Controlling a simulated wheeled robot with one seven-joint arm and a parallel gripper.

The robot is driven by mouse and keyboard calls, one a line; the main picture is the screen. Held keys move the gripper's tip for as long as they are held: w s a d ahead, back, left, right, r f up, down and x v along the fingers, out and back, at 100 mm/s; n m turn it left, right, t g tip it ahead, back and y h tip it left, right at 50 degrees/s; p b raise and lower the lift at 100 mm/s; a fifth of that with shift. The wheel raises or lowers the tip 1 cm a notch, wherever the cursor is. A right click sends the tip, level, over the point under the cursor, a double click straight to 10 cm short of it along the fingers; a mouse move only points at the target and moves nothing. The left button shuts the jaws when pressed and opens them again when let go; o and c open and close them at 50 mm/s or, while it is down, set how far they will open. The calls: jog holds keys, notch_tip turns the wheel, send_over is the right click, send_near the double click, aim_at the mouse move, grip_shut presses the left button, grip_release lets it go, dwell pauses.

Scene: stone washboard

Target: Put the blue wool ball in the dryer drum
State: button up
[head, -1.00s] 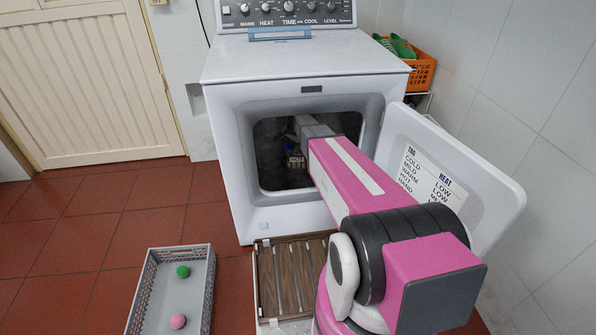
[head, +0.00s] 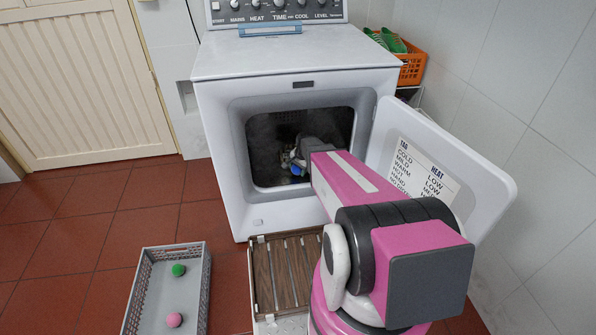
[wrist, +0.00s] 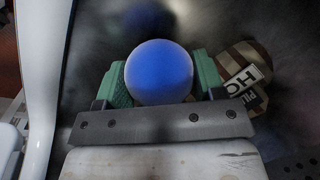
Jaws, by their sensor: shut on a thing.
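The blue wool ball (wrist: 159,72) sits between the two green fingers of my gripper (wrist: 162,80) in the wrist view, and the fingers are shut on it. In the head view the ball (head: 298,169) shows small and blue at the dryer's opening, beside my gripper (head: 292,162). The dryer drum (head: 268,135) is the dark grey space behind the opening. My arm reaches in from the right. I cannot tell from the head view exactly how deep the ball is.
The dryer door (head: 440,180) hangs open on the right, close to my arm. A striped bundle with a printed label (wrist: 247,75) lies in the drum. A grey basket (head: 143,303) on the floor holds a green ball (head: 178,270) and a pink ball (head: 175,320). A wooden slatted board (head: 285,275) stands below the opening.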

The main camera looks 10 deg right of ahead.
jog(key=shift+f, duration=0.6)
jog(key=shift+f, duration=0.1)
jog(key=o, duration=0.9)
jog(key=v, duration=1.2)
jog(key=s+a+r+n+g+h, duration=0.1)
jog(key=s+r+n, duration=0.2)
jog(key=s, duration=0.6)
jog(key=s+a+r+n, duration=0.1)
jog(key=s+r+n, duration=0.1)
jog(key=s+n, duration=0.4)
jog(key=s, duration=0.4)
jog(key=shift+s+r+g+h, duration=0.25)
jog(key=shift+r+g+h, duration=0.15)
jog(key=shift+a, duration=0.15)
